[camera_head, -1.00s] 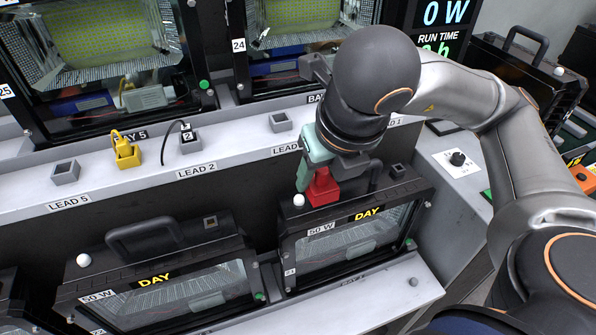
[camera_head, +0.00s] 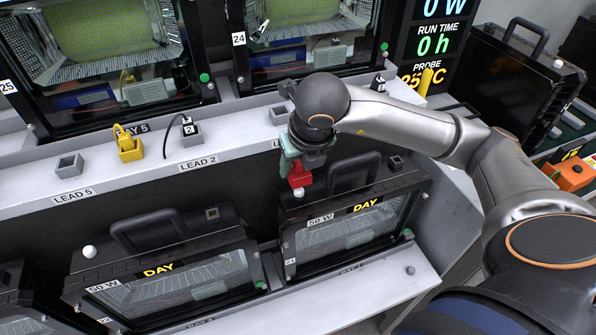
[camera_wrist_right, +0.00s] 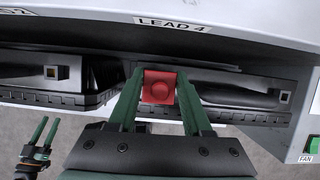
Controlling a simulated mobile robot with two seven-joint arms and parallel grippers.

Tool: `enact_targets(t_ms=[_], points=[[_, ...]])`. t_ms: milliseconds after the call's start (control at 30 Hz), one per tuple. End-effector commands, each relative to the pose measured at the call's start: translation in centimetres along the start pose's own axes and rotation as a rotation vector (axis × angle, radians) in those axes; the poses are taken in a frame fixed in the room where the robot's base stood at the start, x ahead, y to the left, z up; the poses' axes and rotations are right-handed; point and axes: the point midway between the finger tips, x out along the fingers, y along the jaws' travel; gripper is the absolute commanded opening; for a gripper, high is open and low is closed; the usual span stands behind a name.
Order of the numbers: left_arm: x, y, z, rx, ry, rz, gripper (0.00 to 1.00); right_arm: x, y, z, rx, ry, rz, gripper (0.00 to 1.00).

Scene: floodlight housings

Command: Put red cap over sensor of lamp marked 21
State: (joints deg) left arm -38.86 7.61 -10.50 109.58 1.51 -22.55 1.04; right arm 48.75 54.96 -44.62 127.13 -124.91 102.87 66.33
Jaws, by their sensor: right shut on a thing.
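My right gripper (camera_head: 293,163) is shut on the red cap (camera_head: 299,176), which hangs between its green fingers. In the right wrist view the cap (camera_wrist_right: 159,87) sits between both fingertips. The lamp marked 21 (camera_head: 345,232) is the right-hand black housing on the lower shelf. Its white dome sensor (camera_head: 299,193) is on the top left corner, just under the cap. The dome is still visible, and the cap appears a little above it. My left gripper (camera_wrist_right: 43,133) shows small at the lower left of the wrist view, its fingers apart and empty.
Another lamp (camera_head: 165,265) with a white dome (camera_head: 89,251) stands to the left. The lamp's handle (camera_head: 353,172) rises close to the right of my gripper. The ledge (camera_head: 120,178) with sockets and lead labels runs behind. A yellow plug (camera_head: 128,148) stands on it.

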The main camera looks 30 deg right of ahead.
Motion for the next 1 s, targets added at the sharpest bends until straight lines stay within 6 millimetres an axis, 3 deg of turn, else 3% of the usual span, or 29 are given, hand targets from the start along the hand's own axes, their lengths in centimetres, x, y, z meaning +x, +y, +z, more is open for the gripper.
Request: enact_targets(t_ms=[200, 967, 1000], points=[[-0.3, 0.1, -0.3, -0.001, 0.001, 0.001, 0.50, 1.9, 0.0, -0.9, 0.000, 0.001, -0.001, 0.00], [0.8, 0.4, 0.9, -0.002, -0.010, 0.009, 0.50, 3.0, 0.0, -1.4, 0.000, 0.001, 0.001, 0.00], [0.8, 0.4, 0.9, -0.001, -0.009, 0.010, 0.50, 3.0, 0.0, -1.4, 0.000, 0.001, 0.001, 0.50]])
